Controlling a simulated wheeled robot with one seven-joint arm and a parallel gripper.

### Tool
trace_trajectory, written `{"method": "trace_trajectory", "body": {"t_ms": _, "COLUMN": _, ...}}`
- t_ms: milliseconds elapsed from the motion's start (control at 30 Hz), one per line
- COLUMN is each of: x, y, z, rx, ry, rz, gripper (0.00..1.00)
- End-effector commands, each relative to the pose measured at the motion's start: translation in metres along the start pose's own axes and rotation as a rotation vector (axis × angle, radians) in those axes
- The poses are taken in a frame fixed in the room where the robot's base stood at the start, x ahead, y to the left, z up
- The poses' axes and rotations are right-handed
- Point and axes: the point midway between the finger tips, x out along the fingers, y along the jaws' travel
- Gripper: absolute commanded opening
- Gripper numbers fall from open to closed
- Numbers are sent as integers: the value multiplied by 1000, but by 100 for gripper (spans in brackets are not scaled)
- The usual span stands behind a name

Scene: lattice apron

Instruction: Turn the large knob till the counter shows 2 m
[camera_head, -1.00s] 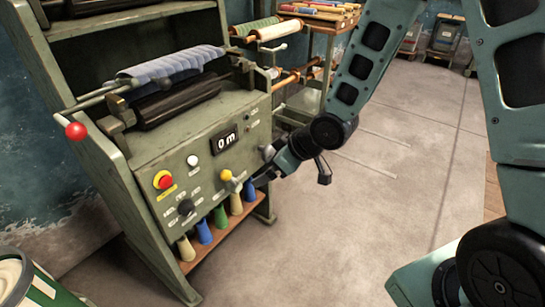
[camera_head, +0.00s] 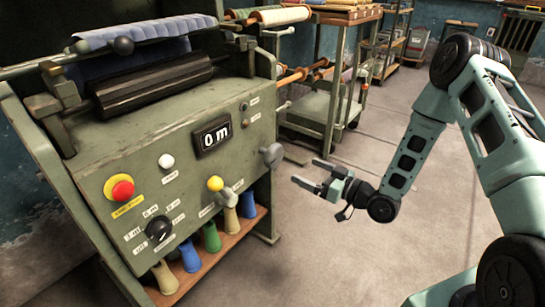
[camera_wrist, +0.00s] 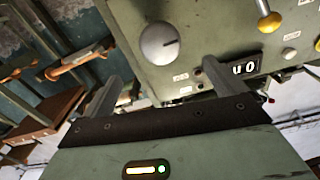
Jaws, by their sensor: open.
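The large knob (camera_head: 272,155) is a grey round knob at the right edge of the green machine's front panel. The counter (camera_head: 213,137) left of the knob reads 0 m; in the wrist view the counter (camera_wrist: 246,67) appears upside down and partly covered by a finger. My gripper (camera_head: 307,173) is open and empty, pointing toward the panel, to the right of the knob and apart from it.
The panel also holds a red button (camera_head: 122,188), a white button (camera_head: 167,160), a black selector (camera_head: 158,230) and a yellow-balled lever (camera_head: 215,184). Coloured cones stand on a low shelf beneath. A roll cart (camera_head: 318,110) stands behind; floor to the right is clear.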

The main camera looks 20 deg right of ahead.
Motion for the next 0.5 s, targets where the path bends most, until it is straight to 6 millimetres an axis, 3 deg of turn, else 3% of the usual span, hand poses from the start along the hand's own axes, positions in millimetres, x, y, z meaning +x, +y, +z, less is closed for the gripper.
{"method": "trace_trajectory", "body": {"t_ms": 500, "x": 107, "y": -1, "z": 2, "rx": -1, "ry": 0, "rz": -2, "gripper": 96}}
